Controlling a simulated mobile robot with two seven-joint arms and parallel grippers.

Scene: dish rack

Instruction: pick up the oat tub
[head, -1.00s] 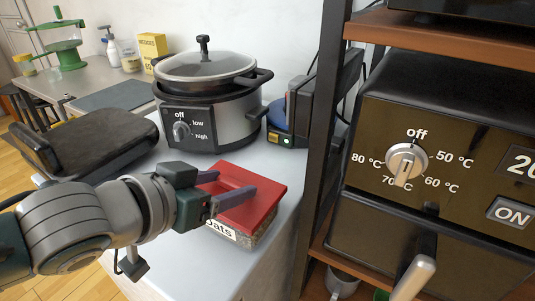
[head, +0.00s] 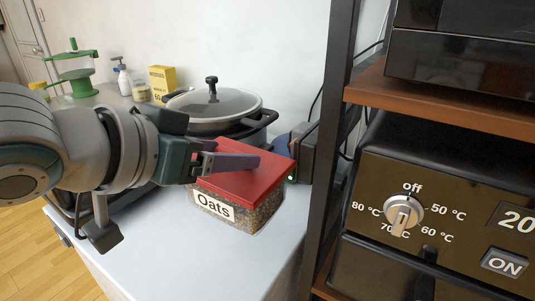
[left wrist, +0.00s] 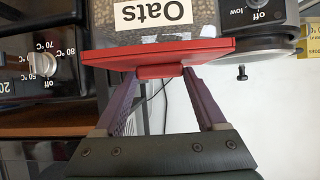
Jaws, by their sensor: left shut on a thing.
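The oat tub is a clear box of oats (head: 262,210) with a red lid (head: 242,183) and a white "Oats" label on its front. In the head view it hangs above the light counter, roughly level. My left gripper (head: 228,161) comes in from the left over the lid. In the left wrist view, which is upside down, the purple fingers (left wrist: 160,75) are shut on the raised red handle (left wrist: 160,71) of the lid, and the oats (left wrist: 200,15) show beyond it. My right gripper is in neither view.
A slow cooker (head: 212,105) stands behind the tub, with a dark device (head: 302,152) to its right. A dark shelf post (head: 333,130) and an oven (head: 440,215) are close on the right. The counter (head: 190,255) is clear below the tub.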

